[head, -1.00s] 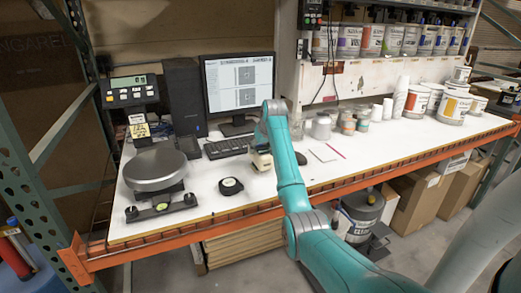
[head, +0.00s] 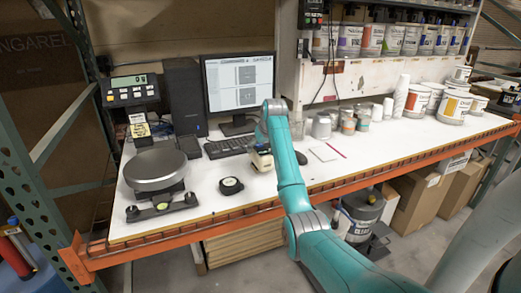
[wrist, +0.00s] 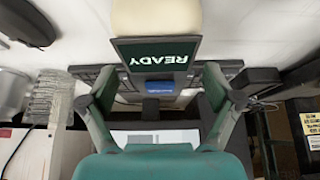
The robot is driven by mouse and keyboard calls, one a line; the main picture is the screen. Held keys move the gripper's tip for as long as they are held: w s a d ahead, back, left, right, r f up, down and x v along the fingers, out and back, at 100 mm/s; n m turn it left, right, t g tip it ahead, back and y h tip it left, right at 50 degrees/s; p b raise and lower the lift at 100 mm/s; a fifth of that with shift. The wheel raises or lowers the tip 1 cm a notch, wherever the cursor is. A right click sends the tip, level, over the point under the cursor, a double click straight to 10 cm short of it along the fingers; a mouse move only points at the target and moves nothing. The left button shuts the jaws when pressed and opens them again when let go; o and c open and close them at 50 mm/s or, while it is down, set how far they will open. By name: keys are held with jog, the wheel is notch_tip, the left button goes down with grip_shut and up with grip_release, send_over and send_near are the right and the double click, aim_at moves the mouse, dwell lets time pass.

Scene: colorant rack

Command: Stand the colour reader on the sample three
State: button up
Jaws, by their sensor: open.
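The colour reader (head: 262,160) is a small cream device on the white bench, partly hidden by my arm in the head view. In the wrist view its cream body (wrist: 157,15) and dark green screen (wrist: 155,54) are at the top centre; the screen reads READY upside down. My gripper (wrist: 158,78) is open, with one finger on each side of the picture and the reader just ahead of the fingertips. I cannot tell whether the fingers touch it. I cannot make out which thing is sample three; a white card (head: 323,153) lies right of my arm.
A black round puck (head: 231,186) lies left of the reader. Further left is a scale (head: 155,170). A keyboard (head: 228,147) and monitor (head: 239,87) stand behind. Jars (head: 348,125) and paint cans (head: 455,106) line the back right. The bench's front right is clear.

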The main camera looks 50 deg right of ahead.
jog(key=v, duration=1.1)
jog(key=shift+s+r, duration=0.15)
jog(key=shift+r, duration=0.1)
jog(key=shift+s+a, duration=0.1)
